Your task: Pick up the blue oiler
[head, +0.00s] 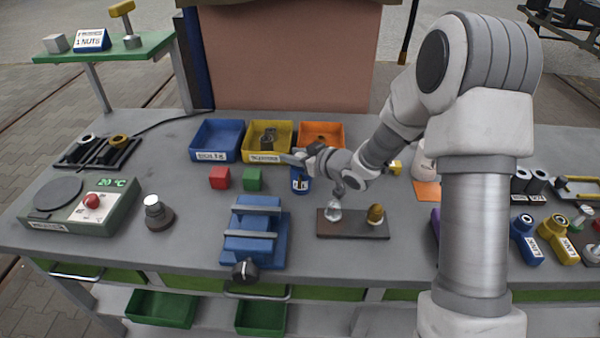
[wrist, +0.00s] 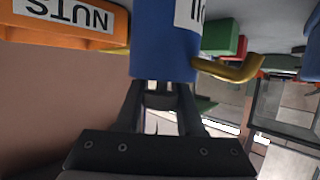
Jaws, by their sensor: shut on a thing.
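The blue oiler (head: 300,184) is in the head view just behind the blue vise, right of the green cube; my gripper and arm partly hide it. In the wrist view the oiler (wrist: 160,42) is large, with a white label and a brass spout to the right. I cannot tell whether the oiler touches the bench.
Blue (head: 217,140), yellow (head: 268,141) and orange (head: 321,136) bins stand behind. A red cube (head: 219,178) and a green cube (head: 252,179) sit to the left. A blue vise (head: 250,232) and a wooden board (head: 352,228) are in front.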

